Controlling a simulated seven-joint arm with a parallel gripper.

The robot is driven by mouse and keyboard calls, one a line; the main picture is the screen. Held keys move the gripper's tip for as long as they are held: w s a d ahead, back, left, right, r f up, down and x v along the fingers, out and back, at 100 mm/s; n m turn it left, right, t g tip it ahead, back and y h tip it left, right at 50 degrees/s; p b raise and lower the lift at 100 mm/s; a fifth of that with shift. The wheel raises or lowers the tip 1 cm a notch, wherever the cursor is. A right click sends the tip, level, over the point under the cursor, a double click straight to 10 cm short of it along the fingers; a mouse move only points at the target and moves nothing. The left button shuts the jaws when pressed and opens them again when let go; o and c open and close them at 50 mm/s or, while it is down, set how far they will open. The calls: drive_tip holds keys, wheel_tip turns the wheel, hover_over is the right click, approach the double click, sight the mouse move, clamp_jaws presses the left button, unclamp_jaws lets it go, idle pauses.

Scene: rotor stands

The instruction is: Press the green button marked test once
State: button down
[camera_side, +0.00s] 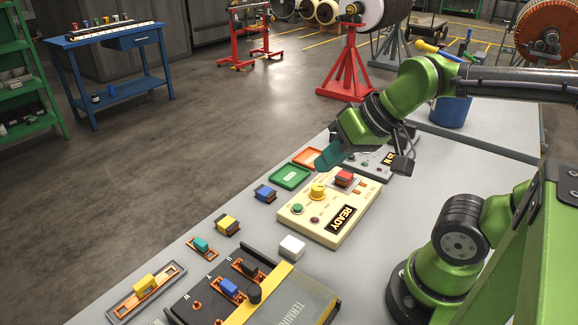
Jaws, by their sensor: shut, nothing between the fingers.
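A cream test box (356,220) lies on the grey bench, with a panel reading "READY" (341,218) on its front. A round green button (297,209) sits near its left corner; its marking is too small to read. A yellow knob (318,191) and a red block-like part (344,177) are also on the box. My gripper (322,164) is shut and empty, with teal fingers. It appears above the far side of the box, beyond the green button and apart from it. Whether it touches anything there is hard to tell.
A green tray (289,184) and an orange tray (301,157) lie beyond the box. A dark device (403,165) stands behind it. A white block (292,247), a blue block (264,194) and a terminal unit (310,296) are nearby. Bare bench lies right of the box.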

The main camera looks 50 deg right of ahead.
drive_tip(key=m+y, duration=0.4)
drive_tip(key=m, duration=1.1)
hover_over(302, 207)
drive_tip(key=shift+f, duration=4.95)
drive_tip(key=shift+w, duration=0.1)
drive_tip(key=shift+f, duration=4.45)
drive_tip(key=shift+f, duration=0.15)
